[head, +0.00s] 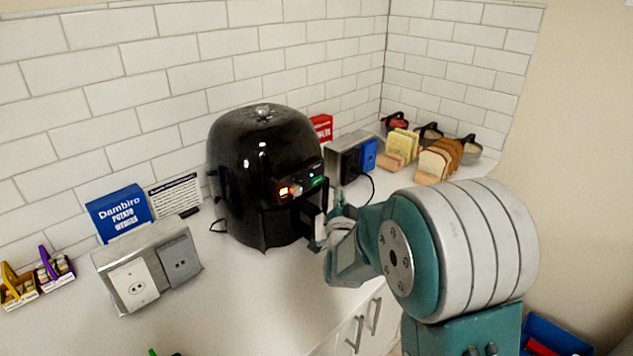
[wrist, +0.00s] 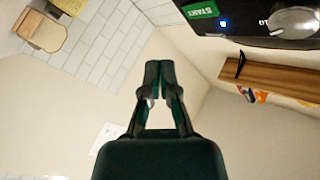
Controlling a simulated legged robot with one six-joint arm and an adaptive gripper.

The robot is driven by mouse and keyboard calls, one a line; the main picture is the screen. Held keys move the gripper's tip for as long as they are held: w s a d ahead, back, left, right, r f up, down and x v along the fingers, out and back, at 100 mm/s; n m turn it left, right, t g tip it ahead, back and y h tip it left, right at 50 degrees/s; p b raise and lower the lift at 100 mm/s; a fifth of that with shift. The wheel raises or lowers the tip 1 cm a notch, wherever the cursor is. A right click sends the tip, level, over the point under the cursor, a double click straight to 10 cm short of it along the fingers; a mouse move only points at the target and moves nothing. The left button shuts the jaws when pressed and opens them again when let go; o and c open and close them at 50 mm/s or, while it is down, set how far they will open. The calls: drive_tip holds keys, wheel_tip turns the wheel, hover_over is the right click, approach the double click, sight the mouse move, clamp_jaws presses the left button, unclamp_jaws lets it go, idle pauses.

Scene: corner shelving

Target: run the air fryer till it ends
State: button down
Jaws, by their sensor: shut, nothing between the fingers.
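The black air fryer (head: 250,165) stands upright on the counter against the tiled wall. Its front panel shows an orange-lit display (head: 284,192) and a green START button (head: 318,182). In the wrist view, the green START button (wrist: 200,10), a small blue light (wrist: 223,23) and a grey knob (wrist: 293,20) show on the panel at the top right. My gripper (head: 335,203) is just right of the fryer's front, near the panel. In the wrist view, my gripper (wrist: 158,68) has its fingertips together, empty and apart from the panel. My gripper partly hides the fryer's lower front.
A second socket block (head: 343,146) with a black plug and cord, bread slices (head: 436,163) and small baskets stand right. The front counter (head: 250,290) is largely clear.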

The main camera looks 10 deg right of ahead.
sight(322, 178)
drive_tip(key=shift+w+a, duration=0.65)
drive_tip(key=shift+w, duration=0.3)
drive_tip(key=shift+w+a, duration=0.6)
drive_tip(key=shift+w, duration=0.35)
drive_tip(key=shift+a, duration=0.1)
drive_tip(key=shift+w+a+r, duration=0.1)
drive_tip(key=shift+w+a, duration=0.05)
drive_tip(key=shift+w, duration=0.15)
drive_tip(key=shift+w+a, duration=0.15)
drive_tip(key=shift+w, duration=0.1)
idle(0.5)
drive_tip(key=shift+s, duration=0.1)
drive_tip(key=shift+s+d, duration=0.45)
drive_tip(key=shift+s, duration=0.1)
drive_tip(key=s+d, duration=0.1)
drive_tip(key=s, duration=0.1)
drive_tip(key=s+d, duration=0.2)
idle(0.7)
